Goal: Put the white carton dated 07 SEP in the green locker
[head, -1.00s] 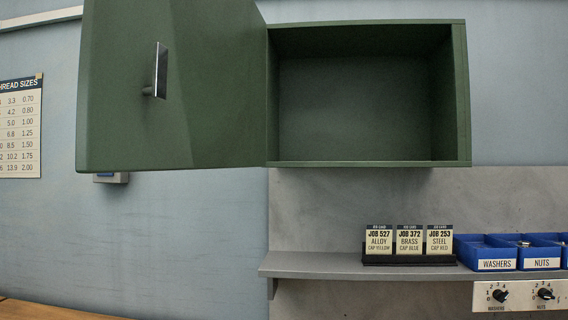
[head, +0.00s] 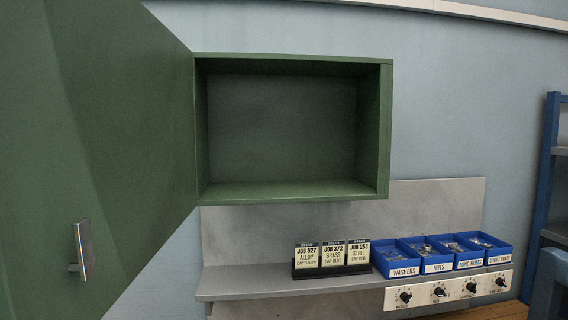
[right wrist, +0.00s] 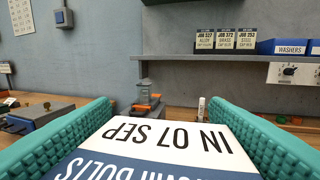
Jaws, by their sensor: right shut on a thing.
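The green locker (head: 386,130) is on the wall in the head view, and its inside is empty. Its green door (head: 90,150) stands wide open to the left, with a metal handle (head: 82,250). In the right wrist view, the white carton (right wrist: 165,140) with a blue band reads "IN 07 SEP", upside down in the picture. It sits between the teal pads of my right gripper (right wrist: 165,135), which is shut on it. Neither gripper shows in the head view, and my left gripper is out of view.
Below the locker a grey shelf (head: 245,284) bears job cards (head: 333,257) and several blue bins (head: 440,262) of hardware. A panel with knobs (head: 450,290) hangs under the bins. A blue rack (head: 550,160) stands at the right. A workbench (right wrist: 50,100) with tools lies below.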

